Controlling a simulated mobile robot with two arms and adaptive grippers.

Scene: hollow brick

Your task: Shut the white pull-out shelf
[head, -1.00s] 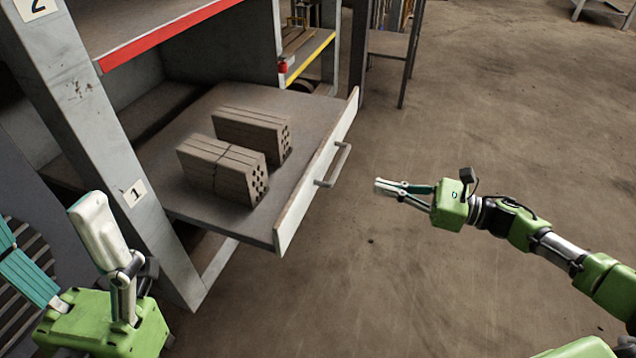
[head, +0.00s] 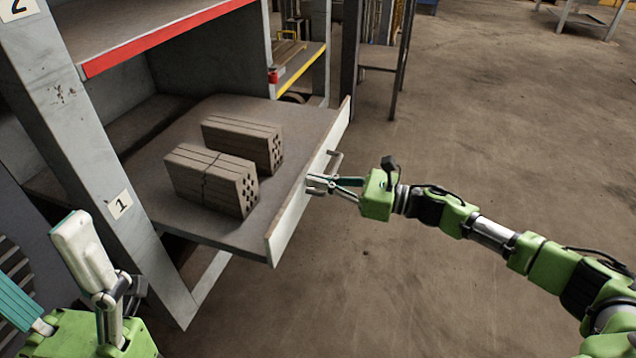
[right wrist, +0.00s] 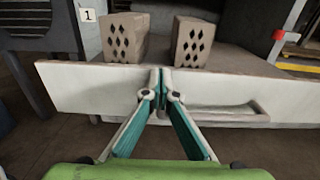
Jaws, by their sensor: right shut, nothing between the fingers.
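The pull-out shelf, with a white front panel (head: 287,226), sticks out from the lower level of the rack. Its bar handle (head: 336,160) is on the panel's outer face. My right gripper (head: 316,184) is shut and empty, its fingertips at the panel beside the handle. In the right wrist view the white panel (right wrist: 100,92) spans the picture, and the shut fingertips (right wrist: 160,78) are against or just before it, left of most of the handle (right wrist: 235,117). My left gripper (head: 38,262) is open and empty at the lower left, partly cut off by the frame.
Two stacks of hollow bricks, a nearer one (head: 205,180) and a farther one (head: 243,143), stand on the shelf. A grey rack post (head: 95,150) with a "1" label is left of the shelf. The floor (head: 450,130) to the right is clear.

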